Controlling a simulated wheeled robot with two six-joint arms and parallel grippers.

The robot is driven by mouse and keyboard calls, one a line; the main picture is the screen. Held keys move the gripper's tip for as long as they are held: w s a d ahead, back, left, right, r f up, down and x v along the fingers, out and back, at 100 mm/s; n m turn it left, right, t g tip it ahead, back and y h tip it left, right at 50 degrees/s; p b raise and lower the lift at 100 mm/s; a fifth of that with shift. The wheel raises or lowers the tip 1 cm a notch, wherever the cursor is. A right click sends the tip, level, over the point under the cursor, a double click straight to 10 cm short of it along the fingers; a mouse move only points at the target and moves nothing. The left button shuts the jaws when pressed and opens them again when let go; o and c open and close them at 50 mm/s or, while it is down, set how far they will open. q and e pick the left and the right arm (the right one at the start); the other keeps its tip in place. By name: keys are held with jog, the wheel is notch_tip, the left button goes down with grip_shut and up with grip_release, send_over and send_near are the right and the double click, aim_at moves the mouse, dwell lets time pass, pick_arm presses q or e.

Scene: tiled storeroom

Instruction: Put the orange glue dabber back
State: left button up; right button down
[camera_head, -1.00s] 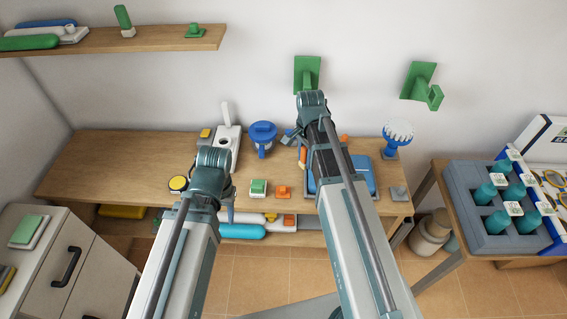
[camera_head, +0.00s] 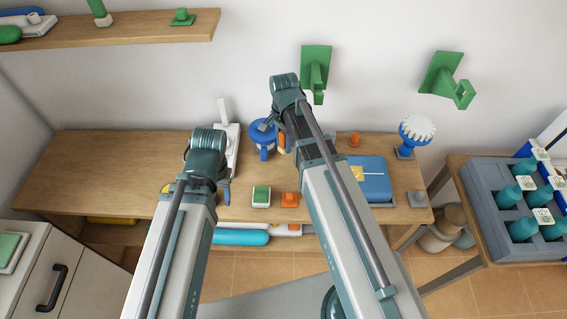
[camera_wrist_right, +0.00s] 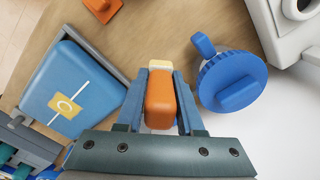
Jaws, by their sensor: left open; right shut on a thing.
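The orange glue dabber (camera_wrist_right: 160,98), an orange block with a cream end, is between the fingers of my right gripper (camera_wrist_right: 160,88). In the head view the dabber (camera_head: 282,143) shows as a small orange strip below my right gripper (camera_head: 271,130), just right of the blue lidded jar (camera_head: 262,139). The jar (camera_wrist_right: 231,82) is close beside the gripper in the right wrist view, apart from the dabber. An orange square stand (camera_head: 290,200) sits near the bench's front edge. My left gripper (camera_head: 226,190) is open over the front left of the bench; its fingertips are mostly hidden.
A green-and-white block (camera_head: 261,197) stands left of the orange stand. A blue case (camera_head: 370,183) with a yellow label lies to the right. A small orange peg (camera_head: 355,139) and a blue-handled brush (camera_head: 415,133) stand behind. The bench's left part (camera_head: 90,175) is clear.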

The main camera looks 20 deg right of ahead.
aim_at(284, 167)
pick_arm(q)
notch_tip(284, 167, down, 10)
jog(key=b, duration=0.9)
jog(key=shift+r, duration=0.15)
pick_arm(e)
notch_tip(284, 167, down, 10)
jog(key=shift+r, duration=0.15)
pick_arm(q)
jog(key=shift+r, duration=0.15)
pick_arm(e)
jog(key=shift+r, duration=0.15)
pick_arm(q)
jog(key=shift+f, duration=0.2)
pick_arm(e)
jog(key=c, duration=1)
grip_release()
jog(key=shift+f, duration=0.2)
jog(key=o, duration=0.5)
jog(key=shift+c, duration=0.2)
pick_arm(q)
jog(key=shift+r, duration=0.1)
pick_arm(e)
jog(key=shift+r, duration=0.1)
